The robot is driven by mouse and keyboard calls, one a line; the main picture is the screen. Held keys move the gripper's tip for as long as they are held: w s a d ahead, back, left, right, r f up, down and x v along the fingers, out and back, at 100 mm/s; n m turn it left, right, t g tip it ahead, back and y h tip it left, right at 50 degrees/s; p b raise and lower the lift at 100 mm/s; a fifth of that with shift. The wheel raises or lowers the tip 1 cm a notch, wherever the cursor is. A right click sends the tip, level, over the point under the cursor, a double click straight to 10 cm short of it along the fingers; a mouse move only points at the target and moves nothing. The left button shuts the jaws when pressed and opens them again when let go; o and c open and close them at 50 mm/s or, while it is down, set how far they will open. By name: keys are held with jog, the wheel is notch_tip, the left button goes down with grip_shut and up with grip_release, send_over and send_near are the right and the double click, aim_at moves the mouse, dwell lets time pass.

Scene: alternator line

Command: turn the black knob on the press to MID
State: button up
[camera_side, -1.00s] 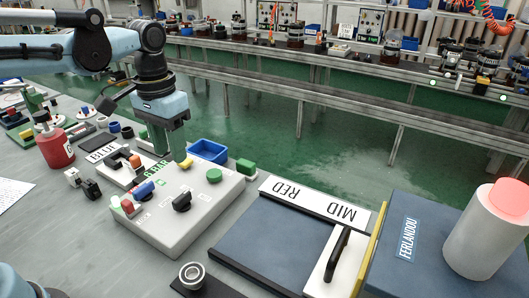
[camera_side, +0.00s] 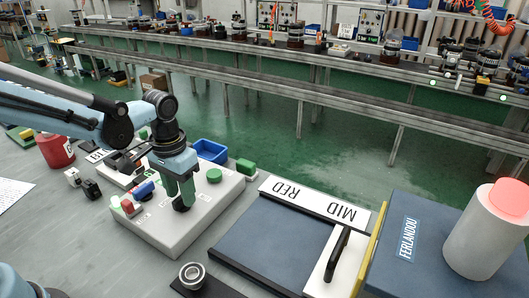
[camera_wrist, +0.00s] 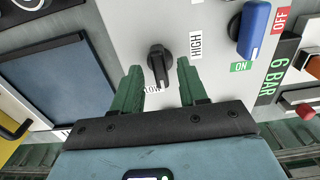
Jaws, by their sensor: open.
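The black knob (camera_wrist: 158,64) sits on the grey face of the press control box (camera_side: 207,219). In the wrist view its white pointer mark is at the lower end, near the LOW label (camera_wrist: 152,90). The HIGH label (camera_wrist: 196,42) is to its right; I see no MID label beside the knob. My gripper (camera_wrist: 159,67) is open, with one green finger on each side of the knob; I cannot tell whether they touch it. In the side view my gripper (camera_side: 182,203) is low over the box and largely hides the knob.
A blue switch (camera_wrist: 254,27) marked ON and OFF is close to the right of the knob. A green button (camera_side: 214,175) is on the box. A blue bin (camera_side: 209,150) stands behind it. A slide pad (camera_side: 270,240) with a RED and MID sign lies to the right.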

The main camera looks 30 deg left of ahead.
jog(key=shift+f, duration=0.3)
grip_shut()
jog(key=shift+n, duration=0.3)
jog(key=n, duration=0.4)
jog(key=shift+n, duration=2)
